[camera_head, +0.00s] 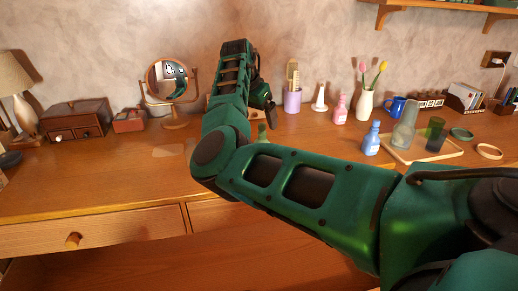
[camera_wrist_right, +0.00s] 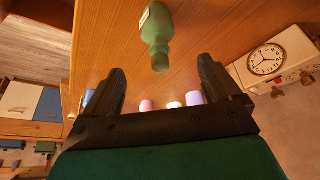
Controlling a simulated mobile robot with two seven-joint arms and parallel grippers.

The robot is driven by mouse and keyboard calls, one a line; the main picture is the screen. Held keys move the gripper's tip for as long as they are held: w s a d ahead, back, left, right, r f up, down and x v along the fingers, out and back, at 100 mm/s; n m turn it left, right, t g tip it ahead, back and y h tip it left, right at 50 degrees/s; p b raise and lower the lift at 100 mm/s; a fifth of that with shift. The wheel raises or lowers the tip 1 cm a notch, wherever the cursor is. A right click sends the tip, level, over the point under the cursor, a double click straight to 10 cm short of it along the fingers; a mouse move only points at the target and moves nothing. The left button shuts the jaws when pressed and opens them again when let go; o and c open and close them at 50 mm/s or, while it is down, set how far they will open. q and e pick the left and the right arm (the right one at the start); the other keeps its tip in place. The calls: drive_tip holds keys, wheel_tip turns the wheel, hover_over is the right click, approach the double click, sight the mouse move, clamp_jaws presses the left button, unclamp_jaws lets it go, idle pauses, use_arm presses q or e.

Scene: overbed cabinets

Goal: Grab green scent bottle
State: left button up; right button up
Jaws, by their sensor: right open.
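My right gripper (camera_head: 264,96) hangs over the back of the desk in the head view. In the wrist view its fingers (camera_wrist_right: 163,85) are spread apart and empty, with the bottle's cap in line with the gap but not visibly touched. My left gripper is not in view.
A blue bottle (camera_head: 371,139) and a pink bottle (camera_head: 340,108) stand right of the arm. A tray (camera_head: 450,148) holds glass vessels. A vase (camera_head: 365,104), a purple cup (camera_head: 292,101) and a round mirror (camera_head: 167,79) stand behind. The left desktop is mostly clear.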

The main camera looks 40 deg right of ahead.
sight(262, 132)
drive_tip(key=b+x, duration=0.1)
drive_tip(key=x, duration=0.8)
drive_tip(key=shift+c, duration=0.3)
drive_tip(key=c, duration=1.1)
